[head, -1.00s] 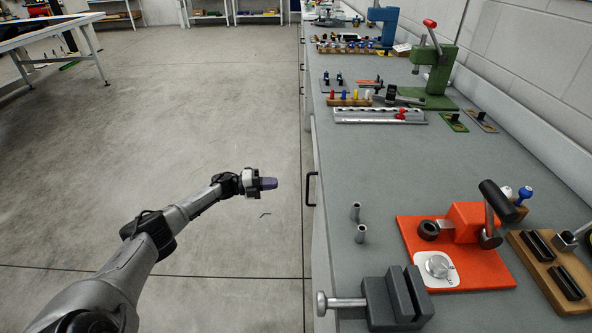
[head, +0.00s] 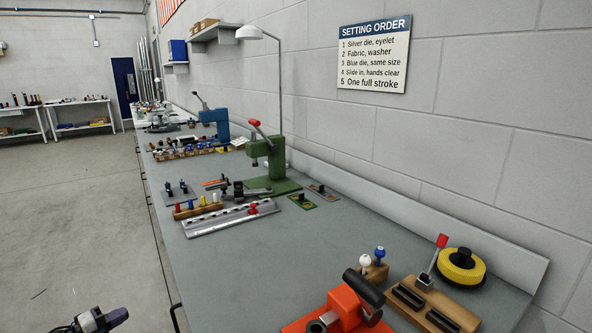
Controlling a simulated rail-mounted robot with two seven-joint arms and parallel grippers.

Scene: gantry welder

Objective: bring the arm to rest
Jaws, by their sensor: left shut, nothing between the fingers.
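Most of my left arm is below the frame. My right gripper is out of view.
An orange press (head: 345,308) stands at the bench's near end, beside a wooden block with black slots (head: 428,305) and a yellow-black reel (head: 461,266). A green press (head: 265,160) stands farther back. Open floor (head: 70,220) lies left. A sign (head: 374,55) hangs on the wall.

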